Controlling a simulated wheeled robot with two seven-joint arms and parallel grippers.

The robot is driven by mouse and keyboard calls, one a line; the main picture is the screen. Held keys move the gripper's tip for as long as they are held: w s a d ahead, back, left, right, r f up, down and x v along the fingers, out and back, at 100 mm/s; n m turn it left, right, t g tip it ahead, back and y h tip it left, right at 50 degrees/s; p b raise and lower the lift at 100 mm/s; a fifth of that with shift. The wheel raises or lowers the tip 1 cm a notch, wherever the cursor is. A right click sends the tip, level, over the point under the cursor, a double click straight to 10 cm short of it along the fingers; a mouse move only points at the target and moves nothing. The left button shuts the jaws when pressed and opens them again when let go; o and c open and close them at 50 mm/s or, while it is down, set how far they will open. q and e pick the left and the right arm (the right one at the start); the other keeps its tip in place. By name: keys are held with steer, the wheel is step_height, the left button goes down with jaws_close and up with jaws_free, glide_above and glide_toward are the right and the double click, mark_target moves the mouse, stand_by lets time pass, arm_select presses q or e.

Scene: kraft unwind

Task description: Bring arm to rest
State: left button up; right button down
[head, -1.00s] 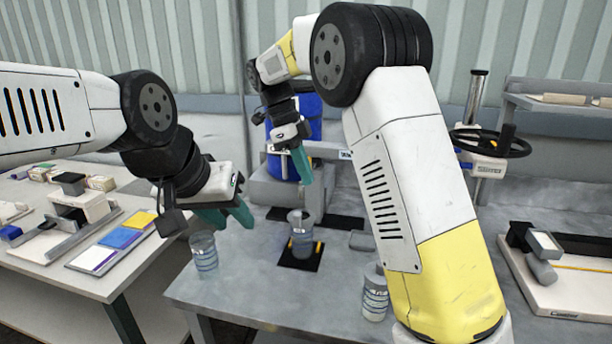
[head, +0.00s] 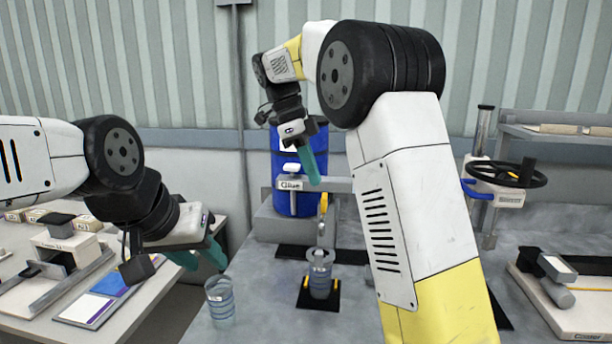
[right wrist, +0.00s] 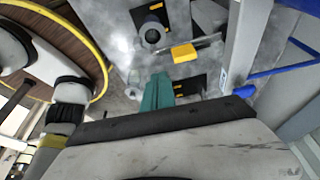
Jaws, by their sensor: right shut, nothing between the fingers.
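My right arm rises large in the middle of the head view and bends over at the top. Its right gripper (head: 311,166) hangs fingers down in front of the blue drum, above and apart from the clear cup on the bench. The teal fingers are shut with nothing between them; they also show together in the right wrist view (right wrist: 158,91). My left gripper (head: 198,258) comes in from the left, its two teal fingers apart and empty, just above and behind a clear cup (head: 220,300) in the picture.
The blue drum (head: 292,199) and a clamp-like fixture stand behind. A handwheel device (head: 505,173) is at right. The left table (head: 150,318) holds a tray and blocks.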

steer(key=s+d+n+t+y, duration=0.2)
steer(key=s+d+n+y, duration=0.2)
steer(key=s+d+n, duration=0.5)
steer(key=s+f+n+t+y, duration=0.2)
steer(key=s+f+n+t, duration=0.3)
steer(key=s+n, duration=0.7)
steer(key=shift+s+d+f+n, duration=0.15)
steer(key=shift+s+f+n, duration=0.15)
steer(key=shift+s+f, duration=0.45)
